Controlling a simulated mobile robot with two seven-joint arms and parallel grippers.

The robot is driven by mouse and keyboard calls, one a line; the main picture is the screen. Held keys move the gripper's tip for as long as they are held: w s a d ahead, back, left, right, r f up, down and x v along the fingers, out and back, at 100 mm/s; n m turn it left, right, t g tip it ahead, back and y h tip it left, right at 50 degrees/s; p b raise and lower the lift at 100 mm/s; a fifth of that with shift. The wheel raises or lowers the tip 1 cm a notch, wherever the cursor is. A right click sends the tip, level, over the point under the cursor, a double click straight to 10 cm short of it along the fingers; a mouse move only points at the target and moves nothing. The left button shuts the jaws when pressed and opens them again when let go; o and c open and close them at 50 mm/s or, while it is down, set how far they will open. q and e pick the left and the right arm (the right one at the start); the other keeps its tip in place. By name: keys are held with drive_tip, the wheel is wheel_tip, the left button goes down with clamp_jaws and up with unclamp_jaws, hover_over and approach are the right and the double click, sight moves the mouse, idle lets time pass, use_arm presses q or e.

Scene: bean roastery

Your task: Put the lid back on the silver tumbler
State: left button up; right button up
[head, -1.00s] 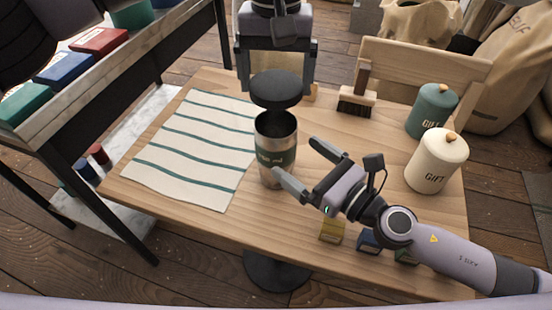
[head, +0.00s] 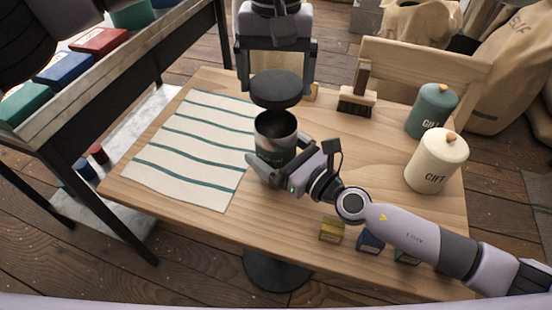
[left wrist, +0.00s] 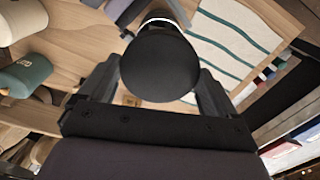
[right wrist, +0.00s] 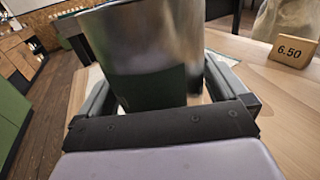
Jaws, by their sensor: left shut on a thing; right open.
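The silver tumbler (head: 274,143) stands upright and open on the wooden table, beside the right edge of the striped cloth. It fills the middle of the right wrist view (right wrist: 155,50). The black round lid (head: 276,88) is in my left gripper (head: 274,82), held level above the tumbler's mouth and apart from it. The lid also shows between the fingers in the left wrist view (left wrist: 160,66). My right gripper (head: 281,160) is open, with its fingers on both sides of the tumbler's body. Its fingers hide the lower part of the tumbler in the head view.
A striped cloth (head: 190,150) lies to the left. A brush (head: 357,98), a green canister (head: 431,110) and a cream canister (head: 434,162) stand to the right. Small boxes (head: 332,229) sit at the front edge. A price block (right wrist: 293,50) stands beyond the tumbler.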

sight(276, 115)
drive_tip(key=c, duration=1.2)
use_arm(q)
drive_tip(key=shift+f, duration=2.5)
drive_tip(key=shift+f, duration=0.15)
drive_tip(key=shift+f, duration=0.7)
drive_tip(key=shift+f, duration=0.6)
use_arm(e)
drive_tip(key=c, duration=0.6)
use_arm(q)
drive_tip(key=m, duration=0.6)
drive_tip(key=shift+m, duration=0.4)
